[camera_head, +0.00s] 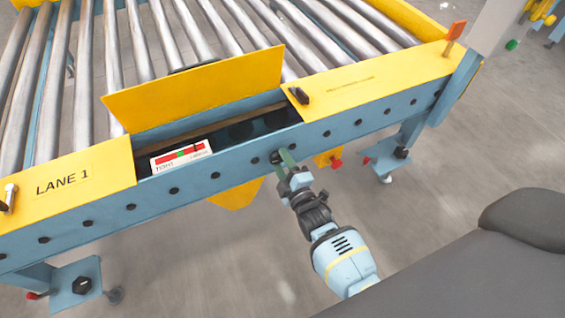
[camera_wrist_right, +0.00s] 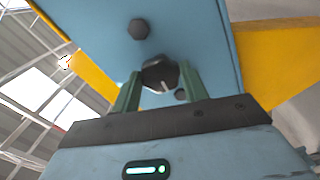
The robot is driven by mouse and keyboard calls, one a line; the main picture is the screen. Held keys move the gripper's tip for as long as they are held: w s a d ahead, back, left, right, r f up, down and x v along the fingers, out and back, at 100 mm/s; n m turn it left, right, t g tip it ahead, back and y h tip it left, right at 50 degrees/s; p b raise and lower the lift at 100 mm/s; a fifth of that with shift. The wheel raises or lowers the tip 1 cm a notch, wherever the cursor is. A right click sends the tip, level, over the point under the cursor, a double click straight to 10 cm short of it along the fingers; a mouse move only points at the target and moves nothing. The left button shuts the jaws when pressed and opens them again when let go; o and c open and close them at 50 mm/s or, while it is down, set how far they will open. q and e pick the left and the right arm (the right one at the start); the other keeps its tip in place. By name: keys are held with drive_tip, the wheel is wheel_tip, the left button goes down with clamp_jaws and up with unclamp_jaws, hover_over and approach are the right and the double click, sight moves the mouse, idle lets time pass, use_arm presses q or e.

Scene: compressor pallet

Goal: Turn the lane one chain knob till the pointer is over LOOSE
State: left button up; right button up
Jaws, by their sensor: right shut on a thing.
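The dark chain knob (camera_head: 276,157) sits on the blue side rail of the lane 1 conveyor. My right gripper (camera_head: 287,163) has its green fingers around it. In the right wrist view the knob (camera_wrist_right: 159,74) is between the two fingers of the right gripper (camera_wrist_right: 159,88), with a pale line on its face. A white scale card (camera_head: 181,157) with red and green bands lies in the open slot. "TIGHT" seems to be at its left end; the right-end word is too small to read. A thin dark pointer (camera_head: 193,147) seems to stand over the card, right of centre. My left gripper is out of view.
The yellow cover (camera_head: 195,88) stands raised behind the slot. A yellow plate marked LANE 1 (camera_head: 70,182) lies left of it. Steel rollers (camera_head: 140,45) are behind. A black catch (camera_head: 299,95) and an orange tab (camera_head: 455,31) are at right. The floor in front is clear.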

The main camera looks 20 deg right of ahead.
drive_tip(key=shift+n, duration=0.5)
drive_tip(key=o, duration=1)
drive_tip(key=shift+s, duration=0.15)
drive_tip(key=s+p, duration=0.2)
drive_tip(key=s, duration=0.5)
drive_tip(key=shift+s+d, duration=0.15)
drive_tip(key=shift+s, duration=0.15)
drive_tip(key=shift+s, duration=0.1)
